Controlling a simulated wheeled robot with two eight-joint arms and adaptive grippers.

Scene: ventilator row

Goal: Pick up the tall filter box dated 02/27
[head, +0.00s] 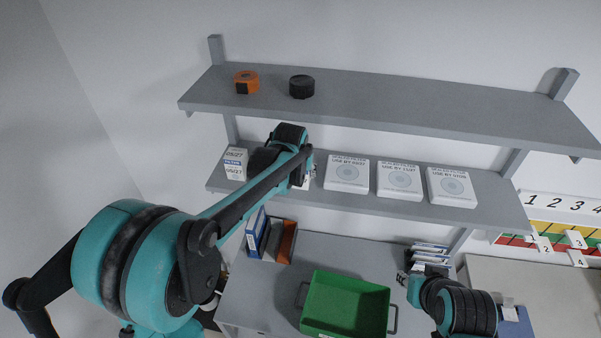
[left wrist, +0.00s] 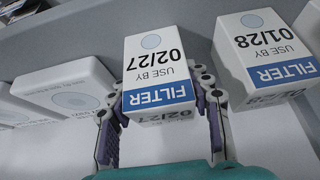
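The tall white filter box dated 02/27 (left wrist: 157,65), with a blue FILTER band, stands between the two fingers of my left gripper (left wrist: 160,110) in the left wrist view. The fingers are open around it, with a narrow gap showing at the right finger. In the head view my left gripper (head: 305,168) is at the middle shelf, and my arm hides most of this box. A similar tall box dated 01/28 (left wrist: 268,50) stands close by on the right in the wrist view. My right gripper (head: 405,280) is low beside the green bin; its fingers are too small to judge.
Another tall box (head: 235,163) stands at the left end of the middle shelf (head: 400,211). Several flat white boxes (head: 347,174) lie to the right. The upper shelf (head: 400,105) holds an orange roll (head: 246,82) and a black one (head: 301,87). A green bin (head: 345,308) stands below.

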